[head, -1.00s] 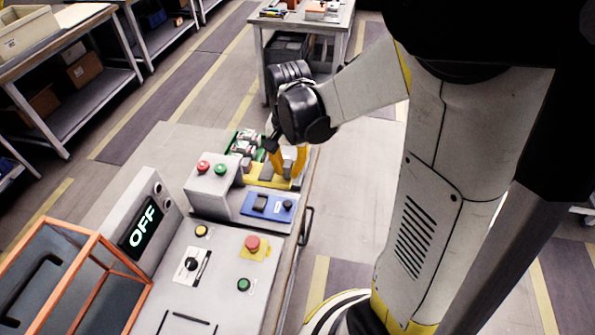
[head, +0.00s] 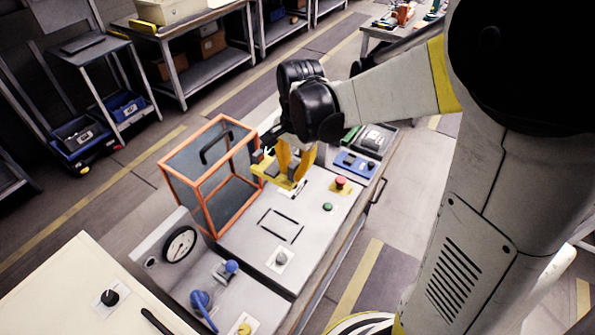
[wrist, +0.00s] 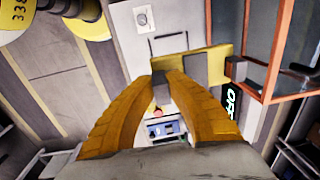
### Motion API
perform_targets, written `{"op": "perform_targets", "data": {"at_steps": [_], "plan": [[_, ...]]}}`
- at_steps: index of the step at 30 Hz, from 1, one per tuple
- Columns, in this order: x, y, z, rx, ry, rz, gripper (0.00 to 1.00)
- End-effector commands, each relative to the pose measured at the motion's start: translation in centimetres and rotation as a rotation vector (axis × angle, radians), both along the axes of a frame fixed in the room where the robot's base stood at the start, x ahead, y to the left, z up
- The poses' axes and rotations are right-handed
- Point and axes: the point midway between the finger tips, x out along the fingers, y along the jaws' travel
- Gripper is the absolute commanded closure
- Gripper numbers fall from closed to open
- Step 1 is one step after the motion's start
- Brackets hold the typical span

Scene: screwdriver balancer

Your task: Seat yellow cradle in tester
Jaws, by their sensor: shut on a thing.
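The yellow cradle (head: 272,174) hangs from my gripper (head: 293,172) above the grey bench unit, beside the orange-framed box. In the wrist view the cradle (wrist: 212,60) is a flat yellow piece with dark grey blocks, at the tips of my yellow fingers (wrist: 176,77). My gripper is shut on it. The grey unit's top (head: 250,232) bears a black outline (head: 281,225), nearer the camera than the cradle; the outline also shows in the wrist view (wrist: 168,44). I cannot tell from the pictures which part is the tester's seat.
The orange-framed box (head: 206,178) with clear panels stands close left of the cradle. A red button (head: 340,182) and a green button (head: 327,207) lie to its right. A gauge panel (head: 180,244) and blue valves (head: 203,302) are nearer. The outlined area is clear.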

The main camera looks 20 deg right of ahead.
Motion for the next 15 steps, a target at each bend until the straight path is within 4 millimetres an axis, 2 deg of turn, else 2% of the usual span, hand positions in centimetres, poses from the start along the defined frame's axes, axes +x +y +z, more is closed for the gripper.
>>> {"op": "perform_targets", "data": {"at_steps": [5,15], "plan": [[0.1,0.1,-0.8,0.001,-0.001,-0.003,1.0],[0.1,0.1,-5.2,0.001,-0.001,-0.002,1.0]]}}
